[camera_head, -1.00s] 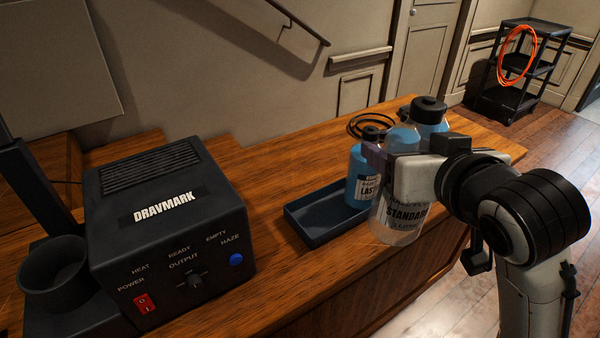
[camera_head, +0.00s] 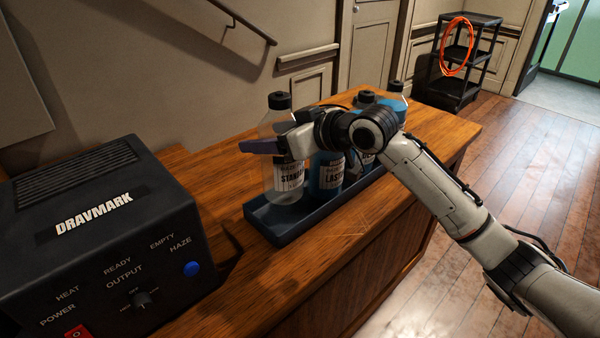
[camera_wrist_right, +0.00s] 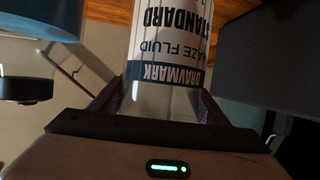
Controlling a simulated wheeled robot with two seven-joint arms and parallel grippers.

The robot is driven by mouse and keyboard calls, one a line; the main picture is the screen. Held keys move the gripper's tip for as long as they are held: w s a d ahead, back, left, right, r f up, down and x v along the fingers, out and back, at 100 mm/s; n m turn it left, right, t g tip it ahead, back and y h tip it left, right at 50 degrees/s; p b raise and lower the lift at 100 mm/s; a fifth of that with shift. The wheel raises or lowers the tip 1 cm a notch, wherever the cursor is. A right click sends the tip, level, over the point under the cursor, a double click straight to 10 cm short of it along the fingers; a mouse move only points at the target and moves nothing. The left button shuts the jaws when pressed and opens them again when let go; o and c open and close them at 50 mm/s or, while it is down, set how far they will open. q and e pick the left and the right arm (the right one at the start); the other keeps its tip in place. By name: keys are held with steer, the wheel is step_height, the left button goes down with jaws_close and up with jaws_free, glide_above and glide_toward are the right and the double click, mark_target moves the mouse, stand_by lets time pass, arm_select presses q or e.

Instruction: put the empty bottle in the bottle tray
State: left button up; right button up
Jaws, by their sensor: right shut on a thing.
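The clear, empty-looking bottle (camera_head: 286,178) with a black cap and a STANDARD label stands upright at the near left end of the dark bottle tray (camera_head: 284,236). Its base appears to be inside the tray; whether it touches the tray floor I cannot tell. My right gripper (camera_head: 275,145) is shut on this bottle at its upper body. In the right wrist view the jaws (camera_wrist_right: 162,105) lie on both sides of the bottle, which shows upside down. My left gripper is not in view.
Blue-filled bottles, one labelled LAST (camera_head: 326,177), stand beside it in the tray's row, partly hidden by my right arm. The black DRAVMARK machine (camera_head: 100,235) stands at left. Bare desk (camera_head: 355,225) lies in front of the tray. A black shelf cart (camera_head: 460,60) stands far behind.

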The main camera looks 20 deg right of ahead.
mark_target(299, 164)
steer(key=shift+f, duration=3.4)
steer(key=shift+f, duration=0.15)
steer(key=o, duration=1.1)
steer(key=shift+c, duration=0.2)
steer(key=shift+r, duration=0.2)
steer(key=v, duration=1.2)
steer(key=shift+f, duration=0.1)
